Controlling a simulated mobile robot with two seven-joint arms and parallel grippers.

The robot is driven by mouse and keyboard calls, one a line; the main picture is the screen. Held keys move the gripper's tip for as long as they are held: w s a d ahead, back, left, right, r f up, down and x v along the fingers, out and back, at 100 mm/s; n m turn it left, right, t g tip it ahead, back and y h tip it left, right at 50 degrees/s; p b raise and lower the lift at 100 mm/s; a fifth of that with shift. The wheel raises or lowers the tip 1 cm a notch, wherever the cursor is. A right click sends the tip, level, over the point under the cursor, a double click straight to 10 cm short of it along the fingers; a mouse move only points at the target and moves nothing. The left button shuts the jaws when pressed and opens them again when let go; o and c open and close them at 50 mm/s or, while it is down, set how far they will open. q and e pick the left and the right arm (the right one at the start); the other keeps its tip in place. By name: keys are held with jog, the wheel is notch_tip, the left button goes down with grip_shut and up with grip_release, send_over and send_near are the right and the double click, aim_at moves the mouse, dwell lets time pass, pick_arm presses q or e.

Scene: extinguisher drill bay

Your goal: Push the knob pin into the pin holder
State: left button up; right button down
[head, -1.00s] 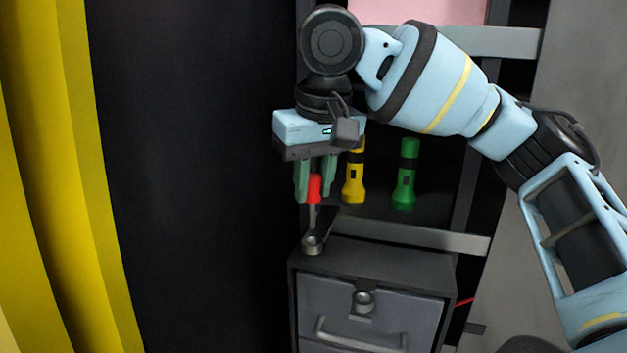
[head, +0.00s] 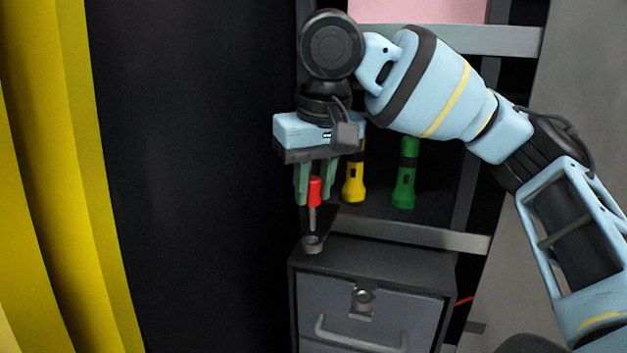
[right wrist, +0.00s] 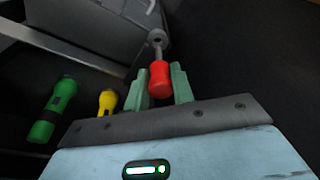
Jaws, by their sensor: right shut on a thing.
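The knob pin (head: 315,190) has a red grip and a thin metal shaft pointing down. My right gripper (head: 315,197) is shut on the red grip, with a green finger on each side. The pin holder (head: 312,243) is a small grey ring on a bracket at the cabinet top's left back corner. The shaft's lower end is just above or at the ring; I cannot tell whether it has entered. In the right wrist view the red grip (right wrist: 160,82) is between the fingers, and the shaft lines up with the ring (right wrist: 157,36). My left gripper is not in view.
A grey drawer cabinet (head: 385,262) stands below, with a metal latch (head: 363,298) and a handle (head: 360,338) on its front. A yellow flashlight (head: 354,180) and a green flashlight (head: 404,180) stand on the shelf behind. A yellow curtain (head: 60,180) hangs at left.

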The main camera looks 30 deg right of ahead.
aim_at(314, 221)
jog(key=shift+f, duration=3.15)
dwell(0.6)
jog(key=c, duration=1.1)
grip_release()
jog(key=r, duration=0.2)
jog(key=s+r, duration=0.1)
jog(key=r, duration=0.4)
jog(key=shift+s+r, duration=0.25)
jog(key=shift+r, duration=0.1)
jog(key=shift+f, duration=0.1)
